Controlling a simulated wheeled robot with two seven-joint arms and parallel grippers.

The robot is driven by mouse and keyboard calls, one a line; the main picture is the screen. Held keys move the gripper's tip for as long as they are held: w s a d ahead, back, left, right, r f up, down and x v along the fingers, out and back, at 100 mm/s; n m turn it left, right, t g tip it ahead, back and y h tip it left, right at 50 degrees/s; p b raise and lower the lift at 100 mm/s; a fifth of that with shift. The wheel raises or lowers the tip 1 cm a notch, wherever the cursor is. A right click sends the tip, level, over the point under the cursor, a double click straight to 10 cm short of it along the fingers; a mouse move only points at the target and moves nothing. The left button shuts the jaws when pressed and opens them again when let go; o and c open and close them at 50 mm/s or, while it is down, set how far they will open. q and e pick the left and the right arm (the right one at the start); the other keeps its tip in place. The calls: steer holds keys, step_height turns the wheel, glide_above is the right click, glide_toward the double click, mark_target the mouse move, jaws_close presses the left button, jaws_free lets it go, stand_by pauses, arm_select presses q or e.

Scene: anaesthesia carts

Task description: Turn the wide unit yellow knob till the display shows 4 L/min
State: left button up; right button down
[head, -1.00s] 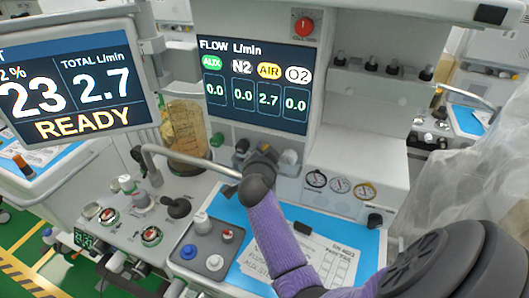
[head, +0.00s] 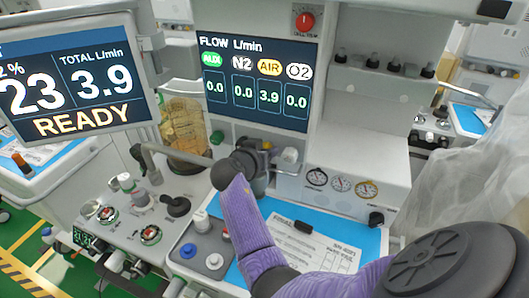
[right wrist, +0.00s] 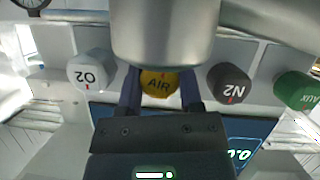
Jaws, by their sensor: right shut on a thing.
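The yellow AIR knob (right wrist: 158,84) sits between the two fingers of my right gripper (right wrist: 160,95) in the right wrist view, and the gripper is shut on it. In the head view my right wrist and purple arm (head: 245,215) reach to the knob row below the display and hide the yellow knob. The flow display (head: 255,85) reads AIR 3.9, with AUX, N2 and O2 at 0.0. The left monitor (head: 75,80) reads TOTAL 3.9 L/min, 23 % and READY. My left gripper is not in view.
The white O2 knob (right wrist: 92,72) is on one side of the AIR knob, with the black N2 knob (right wrist: 230,84) and green AUX knob (right wrist: 297,90) on the other. A grey bar (head: 165,155) ends near my wrist. Papers lie on the blue worktop (head: 367,245).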

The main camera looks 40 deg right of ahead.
steer(key=shift+n+g+h+b, duration=0.4)
steer(key=shift+n+g, duration=0.3)
steer(key=shift+n, duration=0.3)
steer(key=shift+c, duration=1.2)
jaws_free()
steer(key=v, duration=1)
steer(key=shift+p, duration=0.45)
